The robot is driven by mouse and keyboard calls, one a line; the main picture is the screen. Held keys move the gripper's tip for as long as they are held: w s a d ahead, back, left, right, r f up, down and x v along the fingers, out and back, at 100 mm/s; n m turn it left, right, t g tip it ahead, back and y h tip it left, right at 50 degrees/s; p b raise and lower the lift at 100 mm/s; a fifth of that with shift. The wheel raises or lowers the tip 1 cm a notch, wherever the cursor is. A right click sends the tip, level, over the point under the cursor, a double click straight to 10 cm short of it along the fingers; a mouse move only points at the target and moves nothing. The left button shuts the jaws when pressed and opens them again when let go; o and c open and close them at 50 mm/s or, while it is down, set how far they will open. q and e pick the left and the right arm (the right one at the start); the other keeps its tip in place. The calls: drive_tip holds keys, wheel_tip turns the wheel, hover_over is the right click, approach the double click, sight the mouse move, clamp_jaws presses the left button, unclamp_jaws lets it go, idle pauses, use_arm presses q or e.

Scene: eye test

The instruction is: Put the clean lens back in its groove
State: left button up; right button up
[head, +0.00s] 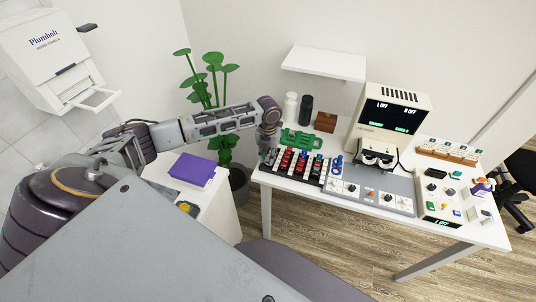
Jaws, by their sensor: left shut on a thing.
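The lens rack (315,174) is a dark tray with rows of red-handled and dark lenses, at the table's left end. My left gripper (268,156) is at the rack's left end, pointing down. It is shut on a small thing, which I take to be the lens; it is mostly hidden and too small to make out. I cannot tell whether that lens touches a groove or is above it. My right gripper is not in view.
A green trial frame-like thing (301,140) lies behind the rack. Blue pieces (336,165) stand to its right. A grey control panel (372,190) and a large cream device (391,117) fill the middle. A purple box (193,169) sits on a white cabinet; a plant (209,80) stands behind.

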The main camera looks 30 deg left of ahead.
use_arm(q)
drive_tip(key=shift+f, duration=0.4)
drive_tip(key=o, duration=0.8)
drive_tip(key=shift+r, duration=6)
